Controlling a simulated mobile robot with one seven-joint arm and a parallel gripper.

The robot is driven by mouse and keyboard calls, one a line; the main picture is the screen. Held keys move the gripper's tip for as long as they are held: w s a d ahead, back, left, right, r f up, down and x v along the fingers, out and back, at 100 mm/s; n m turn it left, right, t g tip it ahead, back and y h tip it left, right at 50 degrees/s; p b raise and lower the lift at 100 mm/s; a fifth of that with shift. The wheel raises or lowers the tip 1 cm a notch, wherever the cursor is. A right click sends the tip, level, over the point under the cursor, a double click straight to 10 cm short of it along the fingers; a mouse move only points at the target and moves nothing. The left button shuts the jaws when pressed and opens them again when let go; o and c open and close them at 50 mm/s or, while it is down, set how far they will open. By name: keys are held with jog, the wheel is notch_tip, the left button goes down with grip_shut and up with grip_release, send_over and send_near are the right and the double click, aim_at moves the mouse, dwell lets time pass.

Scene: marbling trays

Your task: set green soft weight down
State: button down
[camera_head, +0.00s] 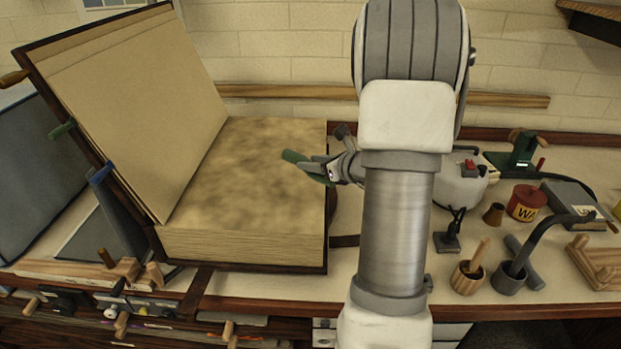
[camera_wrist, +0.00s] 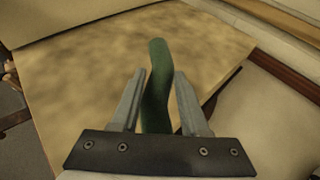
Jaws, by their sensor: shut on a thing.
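The green soft weight (camera_wrist: 157,85) is a long, slightly bent green roll. My gripper (camera_wrist: 160,100) is shut on it in the wrist view, with one finger on each side. In the head view the green weight (camera_head: 306,165) sticks out to the left of my gripper (camera_head: 333,170). It appears over the right part of the big open book-like stack (camera_head: 245,245) with mottled tan top. Whether the weight touches the surface cannot be told. My arm hides part of the bench behind it.
The stack's raised cover (camera_head: 120,110) leans up at the left. Right of my arm stand a white tank (camera_head: 459,185), a red tin (camera_head: 526,203), a wooden mortar (camera_head: 467,278) and a grey cup (camera_head: 508,279). The mottled top is otherwise clear.

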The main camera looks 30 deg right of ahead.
aim_at(311, 177)
jog(key=shift+w+a+f, duration=0.15)
jog(key=shift+a+f, duration=0.05)
jog(key=shift+f, duration=0.2)
jog(key=shift+f+b, duration=0.3)
jog(key=shift+f, duration=1.4)
jog(key=shift+f, duration=0.15)
jog(key=shift+c, duration=2)
grip_release()
